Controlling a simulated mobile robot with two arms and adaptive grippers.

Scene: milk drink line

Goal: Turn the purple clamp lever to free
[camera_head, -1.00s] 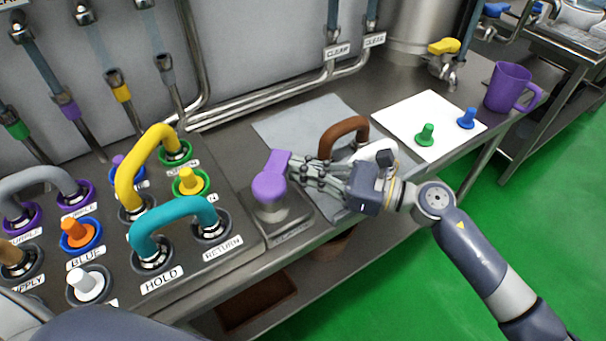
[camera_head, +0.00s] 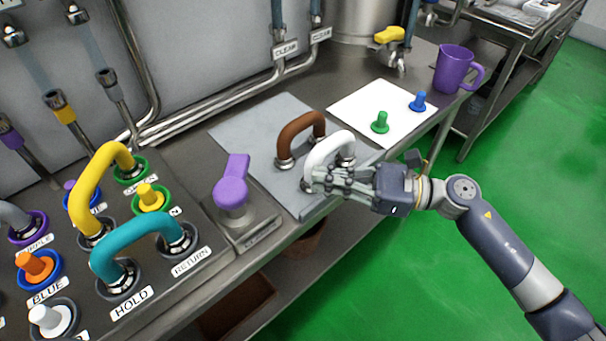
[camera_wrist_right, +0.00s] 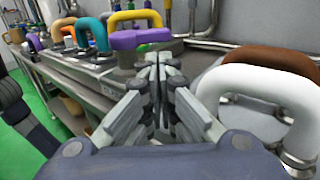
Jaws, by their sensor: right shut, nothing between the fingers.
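The purple clamp lever (camera_head: 232,188) sits on a metal block at the right end of the panel, its arm pointing up and away from me. It also shows in the right wrist view (camera_wrist_right: 138,38), ahead of the fingers. My right gripper (camera_head: 318,178) is shut and empty, beside the white handle, apart from the lever and to its right. In the right wrist view its fingers (camera_wrist_right: 160,62) are together. My left gripper is not in view.
A white handle (camera_head: 328,146) and a brown handle (camera_head: 302,125) stand on a grey mat (camera_head: 240,125). Left of the lever, a teal handle (camera_head: 140,222) and a yellow handle (camera_head: 92,180) stand among coloured plugs. A purple mug (camera_head: 455,68) stands at the far right.

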